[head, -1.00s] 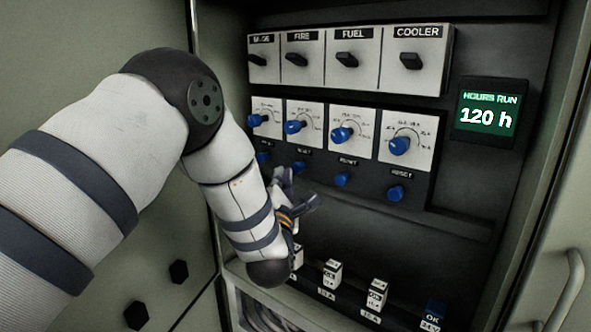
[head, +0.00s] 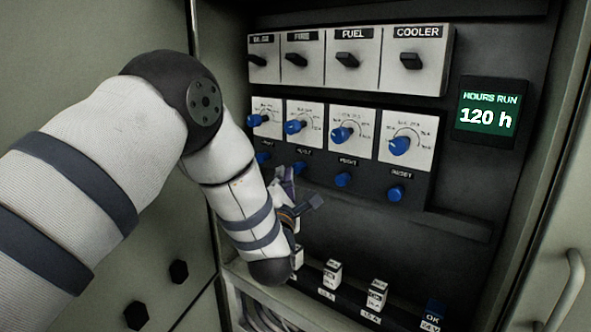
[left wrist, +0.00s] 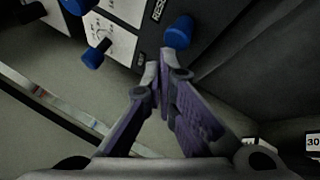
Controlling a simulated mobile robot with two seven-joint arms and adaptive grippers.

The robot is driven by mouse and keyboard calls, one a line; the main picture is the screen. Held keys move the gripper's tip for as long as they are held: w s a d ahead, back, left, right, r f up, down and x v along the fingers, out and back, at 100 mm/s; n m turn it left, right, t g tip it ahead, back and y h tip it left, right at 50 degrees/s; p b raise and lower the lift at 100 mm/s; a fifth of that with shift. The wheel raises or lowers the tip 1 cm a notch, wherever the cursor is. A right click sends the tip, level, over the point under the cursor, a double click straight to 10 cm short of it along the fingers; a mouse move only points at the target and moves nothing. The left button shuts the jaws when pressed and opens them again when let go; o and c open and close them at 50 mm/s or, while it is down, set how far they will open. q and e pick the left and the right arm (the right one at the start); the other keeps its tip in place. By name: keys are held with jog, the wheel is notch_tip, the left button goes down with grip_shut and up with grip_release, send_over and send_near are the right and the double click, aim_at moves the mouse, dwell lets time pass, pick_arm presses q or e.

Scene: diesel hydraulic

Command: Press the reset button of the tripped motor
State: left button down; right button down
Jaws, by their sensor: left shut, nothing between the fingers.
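In the head view, blue reset buttons sit in a row on the dark ledge: far-left (head: 263,158), second (head: 299,167), third (head: 343,180) and far-right (head: 396,194). Above them are dials with blue knobs (head: 400,146) and switches labelled FIRE, FUEL and COOLER (head: 411,61); the left label is blurred. I cannot tell which motor is tripped. My left gripper (head: 287,186) is just below the two left buttons, partly behind my forearm. In the left wrist view its fingers (left wrist: 164,68) are shut and empty, tips close to a blue button (left wrist: 178,32); contact is unclear. My right gripper is out of view.
An HOURS RUN display (head: 487,111) reading 120 h is at the right. Small white breakers (head: 332,272) stand in a row below the ledge. Cabinet walls bound both sides; a door handle (head: 569,290) is at far right. The dark panel below the right buttons is clear.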

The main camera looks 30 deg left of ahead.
pick_arm(q)
jog(key=shift+w, duration=0.25)
jog(key=shift+w, duration=0.5)
dwell(0.6)
jog(key=shift+s, duration=0.1)
jog(key=shift+s+p, duration=0.45)
jog(key=shift+s, duration=0.4)
jog(key=shift+s+a+p, duration=0.2)
jog(key=shift+s+p, duration=1.1)
jog(key=shift+s, duration=1.2)
